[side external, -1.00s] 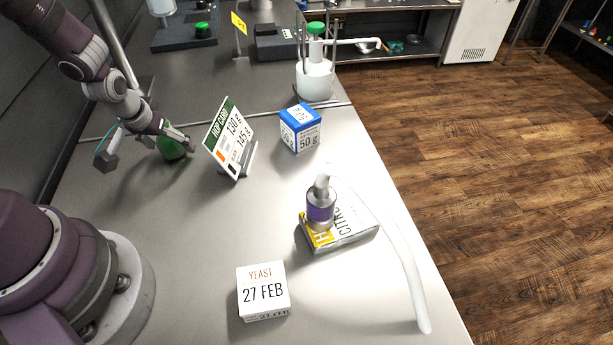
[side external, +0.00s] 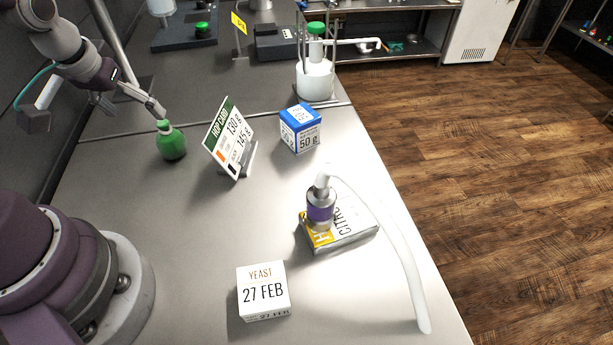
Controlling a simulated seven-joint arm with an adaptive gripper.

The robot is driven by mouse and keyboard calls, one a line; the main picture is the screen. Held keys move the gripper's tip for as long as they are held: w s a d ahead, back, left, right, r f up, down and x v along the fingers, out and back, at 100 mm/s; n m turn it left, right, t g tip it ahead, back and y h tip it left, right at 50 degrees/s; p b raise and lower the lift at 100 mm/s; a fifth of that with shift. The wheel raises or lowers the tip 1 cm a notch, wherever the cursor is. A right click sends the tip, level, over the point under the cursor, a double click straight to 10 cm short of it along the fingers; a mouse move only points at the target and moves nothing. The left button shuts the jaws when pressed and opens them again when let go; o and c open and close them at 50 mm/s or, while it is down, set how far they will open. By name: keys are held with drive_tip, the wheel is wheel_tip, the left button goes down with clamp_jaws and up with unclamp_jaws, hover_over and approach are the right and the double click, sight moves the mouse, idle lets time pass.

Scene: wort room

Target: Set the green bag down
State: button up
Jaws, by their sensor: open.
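The green bag (side external: 172,143) stands upright on the grey bench, left of the hop card (side external: 229,138). It has a rounded body and a narrow tied top. My gripper (side external: 137,110) is open and empty, above and to the left of the bag. One finger reaches close to the bag's top; I cannot tell whether it touches. The bag's body is in plain view.
A blue 50 g box (side external: 300,128) stands right of the card. A purple-banded fitting with a white hose (side external: 398,248) rests on a flat Citra box (side external: 352,236). A yeast box (side external: 263,290) stands in front. A white vessel (side external: 315,82) stands behind. The left-middle bench is clear.

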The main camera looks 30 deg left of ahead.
drive_tip(key=s+d+r+m+t+h, duration=0.1)
drive_tip(key=s+d+r+m, duration=0.3)
drive_tip(key=d+r, duration=0.5)
drive_tip(key=shift+s+d+m+t+h, duration=0.3)
drive_tip(key=shift+d+m+h, duration=0.2)
drive_tip(key=shift+m+h, duration=0.1)
drive_tip(key=shift+w+r, duration=0.1)
